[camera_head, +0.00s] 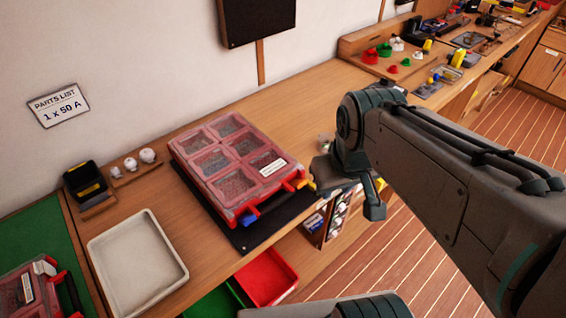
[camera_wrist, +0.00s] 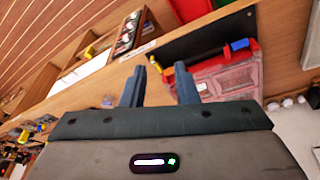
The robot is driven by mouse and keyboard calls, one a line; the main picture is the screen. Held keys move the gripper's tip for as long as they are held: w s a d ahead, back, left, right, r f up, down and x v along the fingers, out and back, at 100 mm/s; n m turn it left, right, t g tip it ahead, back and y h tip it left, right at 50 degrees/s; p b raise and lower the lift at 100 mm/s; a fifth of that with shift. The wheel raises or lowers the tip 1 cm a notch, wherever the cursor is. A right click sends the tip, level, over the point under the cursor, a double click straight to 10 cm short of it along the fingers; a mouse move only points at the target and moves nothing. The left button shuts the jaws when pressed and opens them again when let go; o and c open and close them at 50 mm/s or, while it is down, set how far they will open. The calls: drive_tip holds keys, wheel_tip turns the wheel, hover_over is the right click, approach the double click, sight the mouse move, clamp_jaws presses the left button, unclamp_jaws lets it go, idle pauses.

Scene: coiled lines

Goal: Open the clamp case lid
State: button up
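The clamp case (camera_head: 235,165) is a red case with a clear compartmented lid, lying on a black mat (camera_head: 262,227) on the bench. Its lid looks shut. A blue latch (camera_head: 248,217) and a yellow latch (camera_head: 308,183) show on its front edge. In the wrist view the case (camera_wrist: 228,72) is partly behind my gripper, with the blue latch (camera_wrist: 240,44) to the right of the fingers. My gripper (camera_wrist: 160,85) is open, its two fingers apart with nothing seen between them. In the head view it is near the yellow latch end, partly hidden by my wrist.
A pale empty tray (camera_head: 135,262) and a black bin (camera_head: 86,180) stand left of the case. A second red case (camera_head: 35,292) lies on a green mat at lower left. Red and green bins (camera_head: 266,277) sit below the bench edge.

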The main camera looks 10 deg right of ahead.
drive_tip(key=w+a+n+g+b, duration=0.1)
drive_tip(key=w+a+n+b, duration=0.2)
drive_tip(key=w+a+n, duration=0.5)
drive_tip(key=n+g+b, duration=0.2)
drive_tip(key=n+b, duration=0.2)
drive_tip(key=n, duration=1.1)
hover_over(269, 188)
wheel_tip(269, 188, down, 13)
drive_tip(key=shift+r, duration=0.15)
clamp_jaws()
